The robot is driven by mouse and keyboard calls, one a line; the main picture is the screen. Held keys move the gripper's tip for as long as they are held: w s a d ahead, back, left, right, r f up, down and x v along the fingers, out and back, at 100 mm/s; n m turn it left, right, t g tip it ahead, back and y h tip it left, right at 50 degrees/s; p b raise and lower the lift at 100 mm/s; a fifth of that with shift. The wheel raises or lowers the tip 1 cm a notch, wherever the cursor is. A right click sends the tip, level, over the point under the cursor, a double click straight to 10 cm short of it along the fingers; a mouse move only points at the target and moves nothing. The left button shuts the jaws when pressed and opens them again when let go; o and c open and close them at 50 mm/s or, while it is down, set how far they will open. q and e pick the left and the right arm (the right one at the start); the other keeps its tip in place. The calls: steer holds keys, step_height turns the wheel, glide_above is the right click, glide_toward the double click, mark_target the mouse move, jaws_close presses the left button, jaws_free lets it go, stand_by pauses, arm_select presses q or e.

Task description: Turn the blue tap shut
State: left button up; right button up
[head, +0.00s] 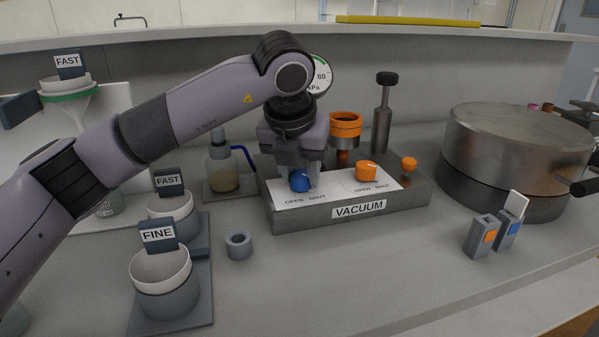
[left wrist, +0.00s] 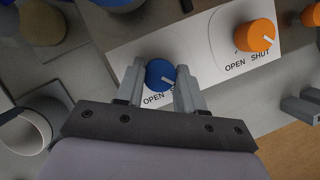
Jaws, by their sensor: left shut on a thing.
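The blue tap (head: 300,182) is a round knob on the white plate of the vacuum box, above the words OPEN and SHUT. My left gripper (head: 301,170) reaches down over it from above and is shut on it. In the left wrist view the blue tap (left wrist: 160,74) sits between the two grey fingers of the left gripper (left wrist: 160,66). Its white mark points to the lower right there, towards the word SHUT, which the right finger partly covers. My right gripper is not in view.
An orange tap (head: 367,171) sits right of the blue one on the vacuum box (head: 405,204). An orange funnel (head: 345,125) and a large metal drum (head: 515,150) stand behind and right. Cups labelled FAST and FINE (head: 163,271) stand left. The front bench is mostly clear.

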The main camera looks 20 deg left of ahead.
mark_target(297, 200)
arm_select(q)
steer(key=shift+n, duration=0.6)
steer(key=o, duration=1)
steer(key=shift+o, duration=0.2)
steer(key=shift+r, duration=0.1)
steer(key=v, duration=0.7)
steer(key=shift+d, duration=0.15)
